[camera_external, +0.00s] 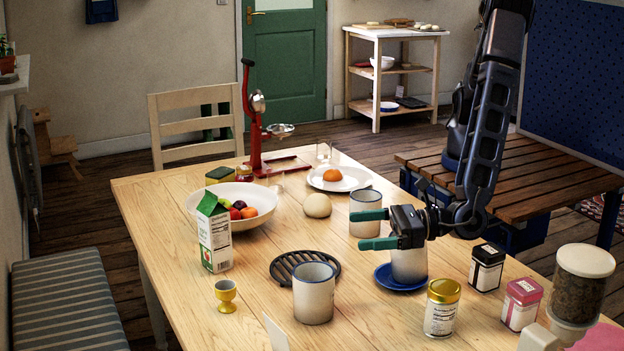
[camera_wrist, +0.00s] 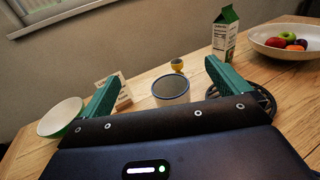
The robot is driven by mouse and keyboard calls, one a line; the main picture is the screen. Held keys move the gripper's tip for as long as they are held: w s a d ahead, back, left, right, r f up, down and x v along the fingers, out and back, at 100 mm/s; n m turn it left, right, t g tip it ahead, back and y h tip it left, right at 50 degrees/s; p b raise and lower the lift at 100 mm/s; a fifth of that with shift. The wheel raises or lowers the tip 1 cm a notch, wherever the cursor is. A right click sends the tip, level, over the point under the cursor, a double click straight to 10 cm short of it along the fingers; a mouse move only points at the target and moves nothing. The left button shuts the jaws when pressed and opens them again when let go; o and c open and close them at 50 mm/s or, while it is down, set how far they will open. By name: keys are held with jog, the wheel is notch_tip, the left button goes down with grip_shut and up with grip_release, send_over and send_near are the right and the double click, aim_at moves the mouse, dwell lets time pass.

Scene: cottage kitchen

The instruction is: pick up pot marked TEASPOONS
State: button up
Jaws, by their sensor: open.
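Three pale pots with blue rims stand on the table in the external view: a front pot (camera_external: 313,293), a back pot (camera_external: 366,212) partly behind my fingers, and a pot (camera_external: 409,267) on a blue saucer (camera_external: 385,278). I can read no TEASPOONS marking on any of them. My gripper (camera_external: 373,229) is open and empty, level, with its green fingers pointing left above the table. It is above and beside the saucer pot. In the wrist view, the front pot (camera_wrist: 171,89) shows ahead between the fingers, apart from them.
A black trivet (camera_external: 305,268), yellow egg cup (camera_external: 226,294), carton (camera_external: 213,232) and fruit bowl (camera_external: 235,204) lie left of my gripper. A gold-lidded jar (camera_external: 441,308) and tins (camera_external: 487,267) stand right. A card with unreadable writing (camera_wrist: 117,91) stands near the front pot.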

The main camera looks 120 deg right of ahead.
notch_tip(320, 180, down, 10)
send_near(294, 275)
jog(key=shift+w+d+f, duration=0.15)
jog(key=shift+d+f, duration=0.35)
jog(key=shift+f, duration=0.1)
jog(key=shift+r+x, duration=0.15)
jog(key=shift+x, duration=1.15)
jog(key=shift+r+x, duration=0.15)
jog(key=shift+x, duration=1.2)
jog(key=c, duration=1.6)
